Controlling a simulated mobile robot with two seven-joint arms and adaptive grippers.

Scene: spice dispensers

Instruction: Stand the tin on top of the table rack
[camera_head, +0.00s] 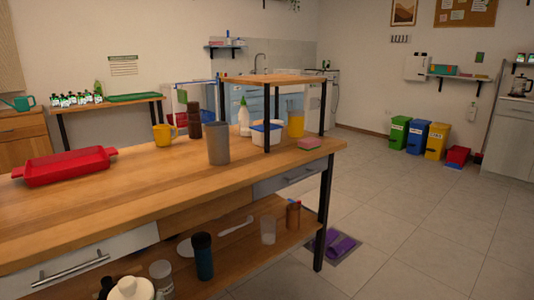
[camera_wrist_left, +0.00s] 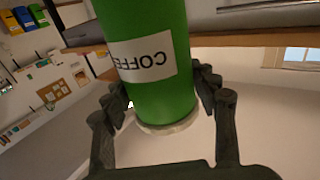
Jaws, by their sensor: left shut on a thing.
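A green tin (camera_wrist_left: 150,55) with a white label reading COFFEE fills the upper middle of the left wrist view. Its pale rim is at the picture's bottom end. The label and the room behind both appear upside down. My left gripper (camera_wrist_left: 168,100) is shut on the tin, a finger on each side. I cannot make out the tin or this gripper in the head view. The table rack (camera_head: 272,79) is a small wooden shelf on black legs, standing at the far right of the wooden table (camera_head: 130,195). Its visible top is bare. My right gripper is not in view.
Under the rack are a white-and-blue tub (camera_head: 267,134), a yellow container (camera_head: 296,120) and a white bottle (camera_head: 244,118). A grey cup (camera_head: 218,145), yellow mug (camera_head: 163,135), sponge (camera_head: 310,143) and red tray (camera_head: 66,168) share the tabletop. Its front middle is clear.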

